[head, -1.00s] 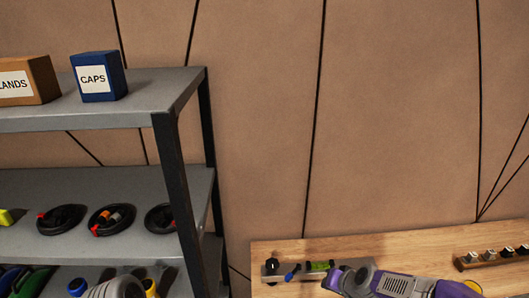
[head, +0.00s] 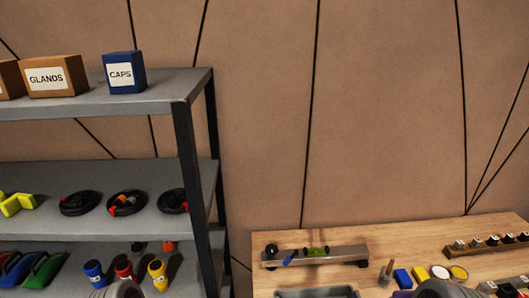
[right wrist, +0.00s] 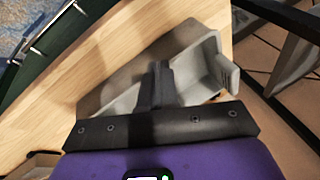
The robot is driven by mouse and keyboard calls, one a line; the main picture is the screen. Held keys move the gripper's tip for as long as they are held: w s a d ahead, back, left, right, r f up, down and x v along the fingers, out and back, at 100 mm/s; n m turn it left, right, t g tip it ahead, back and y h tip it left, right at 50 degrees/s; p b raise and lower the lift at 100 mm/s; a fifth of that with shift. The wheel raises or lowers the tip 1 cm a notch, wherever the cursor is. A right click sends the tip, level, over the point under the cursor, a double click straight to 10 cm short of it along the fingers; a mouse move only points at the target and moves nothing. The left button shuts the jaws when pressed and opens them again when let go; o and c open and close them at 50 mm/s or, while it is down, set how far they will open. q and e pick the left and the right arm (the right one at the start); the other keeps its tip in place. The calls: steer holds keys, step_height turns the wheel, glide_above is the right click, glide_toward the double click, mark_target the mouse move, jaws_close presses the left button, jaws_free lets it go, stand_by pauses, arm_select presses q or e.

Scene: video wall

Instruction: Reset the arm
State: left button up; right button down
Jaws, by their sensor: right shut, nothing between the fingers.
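My right gripper (right wrist: 158,75) shows in the right wrist view, its dark fingers closed together and empty. In that view it is in front of a grey bin (right wrist: 122,92) on the wooden tabletop (right wrist: 60,112). I cannot tell the gap between fingers and bin.
A grey shelf rack (head: 95,105) stands left, with a blue CAPS box (head: 124,73), coiled cables and bottles. The workbench (head: 400,240) at right carries a grey bin (head: 315,291), a rail with a level (head: 340,252), and small coloured blocks.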

steer(key=s+a+f+g+y+b, duration=0.1)
steer(key=s+a+f+g, duration=0.35)
steer(key=s+f, duration=0.85)
step_height(320, 180, down, 7)
steer(key=s+a+t+b, duration=0.1)
steer(key=b, duration=0.8)
steer(key=shift+s+n, duration=0.25)
steer(key=shift+n, duration=0.05)
steer(key=shift+a+t, duration=0.1)
steer(key=shift+t, duration=0.15)
